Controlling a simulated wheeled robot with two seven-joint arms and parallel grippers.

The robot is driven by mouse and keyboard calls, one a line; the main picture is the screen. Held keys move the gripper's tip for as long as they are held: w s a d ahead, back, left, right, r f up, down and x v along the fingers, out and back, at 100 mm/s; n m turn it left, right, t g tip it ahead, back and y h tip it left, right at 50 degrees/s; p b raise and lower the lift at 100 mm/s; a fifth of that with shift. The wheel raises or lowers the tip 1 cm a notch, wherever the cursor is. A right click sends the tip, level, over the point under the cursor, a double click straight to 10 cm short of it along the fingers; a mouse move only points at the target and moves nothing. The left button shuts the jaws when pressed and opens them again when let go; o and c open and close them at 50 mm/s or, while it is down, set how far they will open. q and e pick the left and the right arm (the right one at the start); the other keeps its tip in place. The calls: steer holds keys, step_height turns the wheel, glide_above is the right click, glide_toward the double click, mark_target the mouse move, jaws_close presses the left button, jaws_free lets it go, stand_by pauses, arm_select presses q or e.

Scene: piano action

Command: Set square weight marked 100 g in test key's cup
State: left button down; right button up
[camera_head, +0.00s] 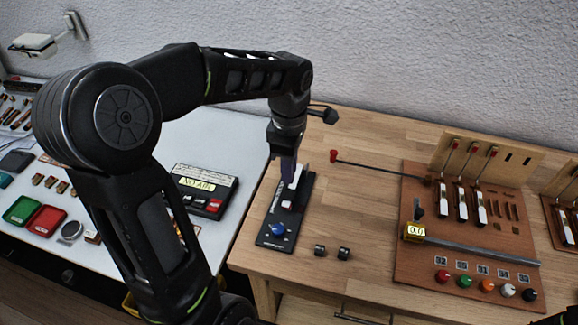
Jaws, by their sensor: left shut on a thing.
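My left gripper (287,178) points down over the black test-key stand (308,190) on the wooden bench. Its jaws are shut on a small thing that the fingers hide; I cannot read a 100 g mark. The stand carries a white key (297,176), a small red-and-white part (287,205) and a blue knob (278,230). The cup cannot be made out, and I cannot tell whether the held thing touches the stand. My right gripper is not in view.
Two dark cylinders (319,250) lie right of the stand. A red-tipped rod (380,168) reaches from the brown key board (410,255) at right. Left, a white table holds a display box (205,190), green (22,210) and red trays (46,220), and small brown blocks (50,181).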

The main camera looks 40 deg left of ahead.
arm_select(q)
steer(key=b, duration=0.3)
glide_above(289, 195)
steer(key=shift+f, duration=2.5)
steer(key=shift+f+b, duration=0.25)
steer(key=shift+b, duration=0.5)
stand_by(0.3)
steer(key=c, duration=1.2)
jaws_free()
